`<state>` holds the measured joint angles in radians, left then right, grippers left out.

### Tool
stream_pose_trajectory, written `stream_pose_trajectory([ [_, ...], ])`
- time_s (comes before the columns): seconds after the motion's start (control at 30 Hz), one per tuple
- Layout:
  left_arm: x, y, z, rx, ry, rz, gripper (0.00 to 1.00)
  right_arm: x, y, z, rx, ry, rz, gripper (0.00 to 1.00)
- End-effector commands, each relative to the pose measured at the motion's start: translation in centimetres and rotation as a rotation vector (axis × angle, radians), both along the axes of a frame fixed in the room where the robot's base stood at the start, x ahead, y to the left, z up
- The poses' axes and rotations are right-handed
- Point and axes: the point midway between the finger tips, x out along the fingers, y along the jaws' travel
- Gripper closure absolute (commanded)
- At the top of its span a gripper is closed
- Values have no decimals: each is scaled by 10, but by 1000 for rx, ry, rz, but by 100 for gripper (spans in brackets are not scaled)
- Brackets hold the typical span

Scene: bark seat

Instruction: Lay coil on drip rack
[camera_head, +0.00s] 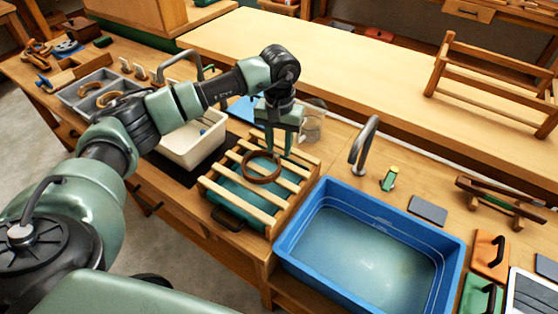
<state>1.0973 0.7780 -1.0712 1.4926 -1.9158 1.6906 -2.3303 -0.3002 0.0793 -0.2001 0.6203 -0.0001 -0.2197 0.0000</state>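The coil (262,178) is a brown ring near the middle of the view. It lies flat, or nearly flat, over the wooden slats of the drip rack (218,193); I cannot tell whether every part touches them. The rack has pale slats over a green tray with a dark handle in front. My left gripper (279,152) points down at the coil's far edge, over the back right of the rack. Its two green fingers are apart, and I see nothing clamped between them. My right gripper is not in view.
A blue basin (285,252) of water stands right of the rack, with a grey tap (363,145) behind it. A cream tub (190,158) is to the left, partly behind my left arm. A clear jug (314,122) stands behind the rack. A raised bench top (330,85) runs along the back.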

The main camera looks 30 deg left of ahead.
Motion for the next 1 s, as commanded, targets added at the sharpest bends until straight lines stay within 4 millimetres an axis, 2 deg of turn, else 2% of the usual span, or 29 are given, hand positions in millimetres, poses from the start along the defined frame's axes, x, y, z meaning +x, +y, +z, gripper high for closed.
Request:
stream_pose_trajectory([
  [0.2,1,0,38,0,-2,1,68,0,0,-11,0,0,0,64],
  [0.33,0,0,50,1,-1,1,68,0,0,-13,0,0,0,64],
  [1.0,0,0,53,1,1,1,68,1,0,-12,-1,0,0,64],
])
